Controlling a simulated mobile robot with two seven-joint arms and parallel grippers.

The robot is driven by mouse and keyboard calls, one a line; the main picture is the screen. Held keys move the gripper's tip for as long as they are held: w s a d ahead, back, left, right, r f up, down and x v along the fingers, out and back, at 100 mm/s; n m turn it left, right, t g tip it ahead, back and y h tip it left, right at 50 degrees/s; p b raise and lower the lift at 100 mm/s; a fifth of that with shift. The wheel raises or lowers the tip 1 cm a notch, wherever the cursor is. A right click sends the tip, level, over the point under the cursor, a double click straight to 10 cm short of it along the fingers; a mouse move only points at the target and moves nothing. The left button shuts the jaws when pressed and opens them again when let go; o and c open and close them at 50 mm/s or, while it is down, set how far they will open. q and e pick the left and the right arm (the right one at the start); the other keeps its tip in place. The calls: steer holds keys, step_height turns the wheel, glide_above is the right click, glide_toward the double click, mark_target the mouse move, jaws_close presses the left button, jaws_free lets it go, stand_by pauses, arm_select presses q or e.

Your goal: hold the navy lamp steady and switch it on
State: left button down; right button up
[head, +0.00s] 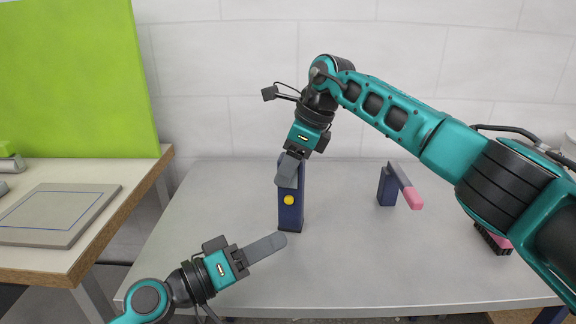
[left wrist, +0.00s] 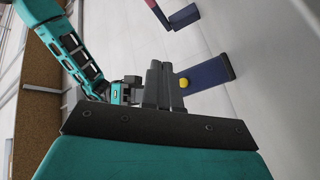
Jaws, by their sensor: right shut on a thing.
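The navy lamp (head: 291,216) stands upright on the grey table, with a round yellow button (head: 289,200) on its near face. My right gripper (head: 287,172) is shut on the lamp's upper part, and its fingers hide some of the top. My left gripper (head: 278,241) has its fingers together, empty, in front of the lamp's foot in the picture. In the left wrist view the left fingers (left wrist: 160,82) cover part of the lamp (left wrist: 210,73). The yellow button (left wrist: 184,83) shows just beside the fingertips there. I cannot tell the exact gap.
A navy block (head: 387,187) with a grey bar and pink end stands right of the lamp. A dark and pink item (head: 493,240) lies partly behind my right arm. A wooden-edged table (head: 100,255) with a flat grey tablet is at left. The grey table (head: 360,260) is clear in front.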

mark_target(281, 210)
arm_select(q)
steer(key=shift+w+d, duration=0.25)
steer(key=shift+w, duration=1.05)
steer(key=shift+w+d, duration=0.2)
steer(key=shift+w, duration=1.1)
steer(key=shift+w+d, duration=0.25)
steer(key=shift+w, duration=1.05)
steer(key=shift+w+d, duration=0.1)
steer(key=shift+w, duration=0.6)
steer(key=shift+s, duration=0.7)
steer(key=shift+s+a, duration=0.2)
steer(key=shift+s, duration=0.8)
steer(key=shift+s+a, duration=0.25)
steer(key=shift+s, duration=0.7)
steer(key=shift+s+a, duration=0.2)
steer(key=shift+s, duration=0.8)
